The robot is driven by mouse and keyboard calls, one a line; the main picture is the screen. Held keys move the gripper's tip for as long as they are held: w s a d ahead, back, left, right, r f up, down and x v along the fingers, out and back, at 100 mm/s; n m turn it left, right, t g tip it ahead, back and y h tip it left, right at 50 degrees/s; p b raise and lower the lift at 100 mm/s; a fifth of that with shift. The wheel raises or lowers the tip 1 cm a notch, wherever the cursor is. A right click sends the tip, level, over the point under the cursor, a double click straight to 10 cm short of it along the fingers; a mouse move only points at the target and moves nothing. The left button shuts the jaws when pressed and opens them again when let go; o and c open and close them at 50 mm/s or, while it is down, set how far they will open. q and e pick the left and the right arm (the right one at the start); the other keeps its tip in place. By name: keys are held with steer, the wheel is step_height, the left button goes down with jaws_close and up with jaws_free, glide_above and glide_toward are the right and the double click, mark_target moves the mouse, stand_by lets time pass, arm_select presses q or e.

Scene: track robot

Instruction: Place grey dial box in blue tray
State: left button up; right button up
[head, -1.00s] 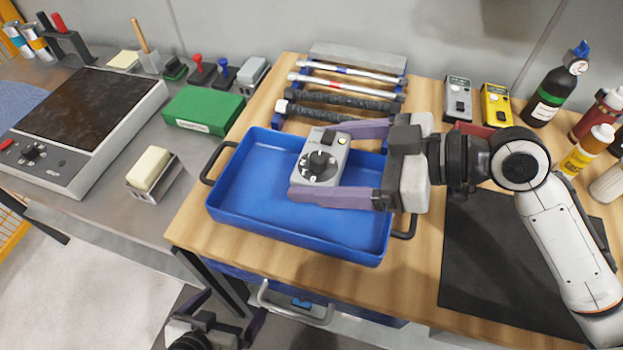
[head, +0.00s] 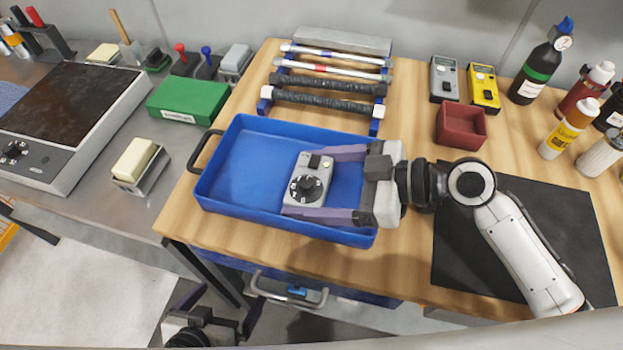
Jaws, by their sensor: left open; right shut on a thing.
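The grey dial box (head: 308,182) has a black dial and a small yellow button. It is between the fingers of my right gripper (head: 312,182), which is shut on it. The box is within the outline of the blue tray (head: 237,172), low over its right half; I cannot tell whether it touches the tray floor. The tray sits on the wooden table and is otherwise empty. My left gripper (head: 222,318) is open and empty, low at the bottom of the view, in front of the table edge.
A rack with several rods (head: 325,85) stands behind the tray. A dark red bin (head: 461,126), grey meter (head: 444,78) and yellow meter (head: 483,86) stand to the right. A black mat (head: 530,240) lies front right. A green box (head: 188,101) is at left.

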steer(key=o, duration=0.9)
steer(key=shift+f, duration=0.1)
steer(key=shift+o, duration=0.2)
steer(key=shift+r, duration=0.25)
steer(key=b+v, duration=0.1)
steer(key=v, duration=1)
steer(key=shift+d+f, duration=0.1)
steer(key=shift+d, duration=0.15)
steer(key=shift+s+d, duration=0.15)
steer(key=shift+d, duration=0.1)
